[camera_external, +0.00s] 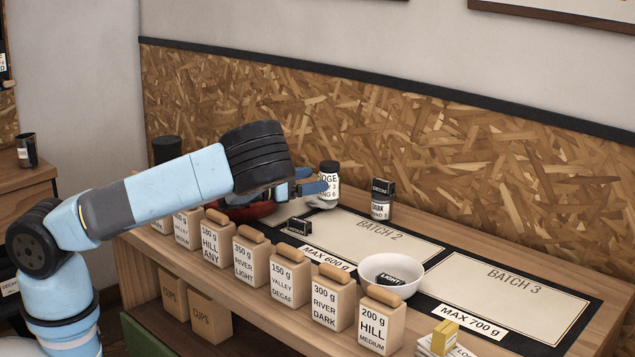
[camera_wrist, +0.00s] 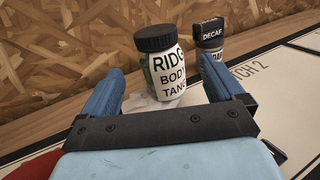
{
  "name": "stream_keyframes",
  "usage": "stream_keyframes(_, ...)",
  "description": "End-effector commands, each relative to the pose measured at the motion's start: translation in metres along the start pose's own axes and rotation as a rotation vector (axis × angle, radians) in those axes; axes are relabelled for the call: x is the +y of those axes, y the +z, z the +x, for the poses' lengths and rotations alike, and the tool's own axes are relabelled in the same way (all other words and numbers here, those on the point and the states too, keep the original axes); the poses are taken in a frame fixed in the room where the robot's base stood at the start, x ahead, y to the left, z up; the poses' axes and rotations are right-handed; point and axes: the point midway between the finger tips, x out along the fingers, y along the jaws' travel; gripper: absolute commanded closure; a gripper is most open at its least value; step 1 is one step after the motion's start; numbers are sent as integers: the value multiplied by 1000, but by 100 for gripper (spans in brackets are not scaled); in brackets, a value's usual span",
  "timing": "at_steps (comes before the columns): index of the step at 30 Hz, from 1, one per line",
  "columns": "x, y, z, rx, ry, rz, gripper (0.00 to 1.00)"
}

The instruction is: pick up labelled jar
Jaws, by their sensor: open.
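The labelled jar (camera_external: 329,182) has a black lid and a white label with black text. It stands upright near the OSB back wall. In the wrist view the jar (camera_wrist: 161,68) shows a label starting "RIDG", "BODY", "TANG", partly cut by its curve. My gripper (camera_external: 318,187) is open beside the jar in the external view. In the wrist view its blue fingers (camera_wrist: 160,80) point toward the jar, one to the left and one to the right of it. I cannot tell whether either finger touches the glass.
A smaller black-lidded "DECAF" jar (camera_external: 382,200) stands right of the labelled jar. A red dish (camera_external: 243,213) lies under my arm. A small black block (camera_external: 299,226), several labelled canisters (camera_external: 285,281) and a white bowl (camera_external: 407,283) stand in front. The "BATCH 3" mat (camera_external: 515,297) is clear.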

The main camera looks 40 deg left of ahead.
Motion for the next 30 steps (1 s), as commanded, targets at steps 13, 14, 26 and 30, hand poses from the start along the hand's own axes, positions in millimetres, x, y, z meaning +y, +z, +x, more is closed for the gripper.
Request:
stream_keyframes(13, 0, -9, 32, -1, 0, -1, 5)
stream_keyframes(14, 0, -9, 35, -2, -1, -1, 5)
stream_keyframes(26, 0, -9, 75, 0, 1, -1, 5)
stream_keyframes(30, 0, -9, 75, 0, 1, -1, 5)
